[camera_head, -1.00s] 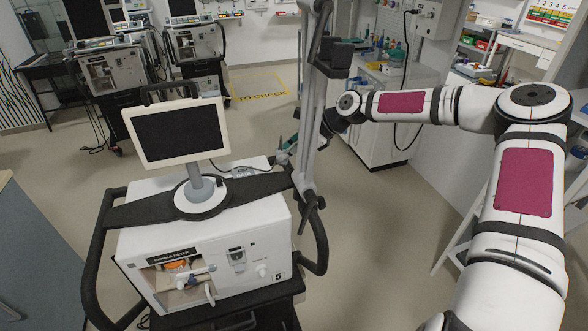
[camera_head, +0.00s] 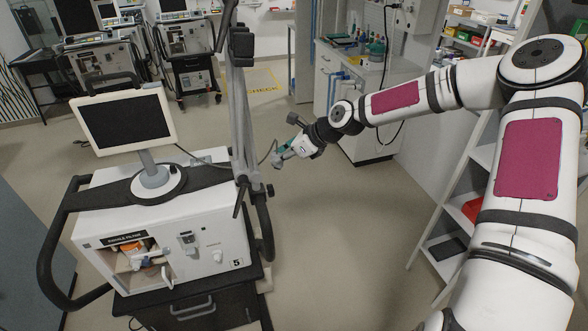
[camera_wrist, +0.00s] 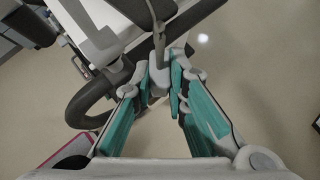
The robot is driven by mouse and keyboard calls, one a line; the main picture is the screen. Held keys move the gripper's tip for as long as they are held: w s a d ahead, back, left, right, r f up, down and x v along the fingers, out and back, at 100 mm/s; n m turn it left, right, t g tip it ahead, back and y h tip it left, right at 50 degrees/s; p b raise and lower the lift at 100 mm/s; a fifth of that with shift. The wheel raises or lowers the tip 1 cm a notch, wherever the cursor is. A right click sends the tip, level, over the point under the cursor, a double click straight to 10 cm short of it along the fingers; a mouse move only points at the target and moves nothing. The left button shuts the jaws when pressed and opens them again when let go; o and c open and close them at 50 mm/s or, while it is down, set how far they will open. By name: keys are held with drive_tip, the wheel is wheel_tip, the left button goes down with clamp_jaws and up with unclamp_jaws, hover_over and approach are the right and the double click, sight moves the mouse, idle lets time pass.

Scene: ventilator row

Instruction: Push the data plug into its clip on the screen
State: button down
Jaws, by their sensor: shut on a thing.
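The screen (camera_head: 125,120) is a dark panel in a cream frame on a grey neck, on top of the white ventilator (camera_head: 150,225). My gripper (camera_head: 277,163), with teal finger pads, is to the right of the ventilator and its pole, apart from the screen. In the wrist view my gripper (camera_wrist: 163,82) is shut on a small grey data plug (camera_wrist: 159,76), partly hidden between the fingertips. A cable (camera_wrist: 157,35) runs up from the plug. In the head view a cable (camera_head: 200,160) runs from behind the screen toward the pole. I cannot make out the clip.
The grey pole (camera_head: 243,120) and the dark side handle (camera_head: 264,220) stand between my gripper and the screen. The handle (camera_wrist: 90,100) is also close in the wrist view. A counter (camera_head: 375,75) and shelves (camera_head: 445,225) are at the right. Floor right of the ventilator is clear.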

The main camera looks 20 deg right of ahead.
drive_tip(key=s+d+f+m+t+h, duration=0.2)
drive_tip(key=s+f+m+t+h, duration=0.1)
drive_tip(key=s+m+h, duration=0.4)
drive_tip(key=s+m, duration=0.1)
drive_tip(key=m, duration=0.1)
drive_tip(key=shift+s+d+f+m, duration=0.2)
drive_tip(key=shift+d+f+m, duration=0.1)
drive_tip(key=shift+m, duration=0.1)
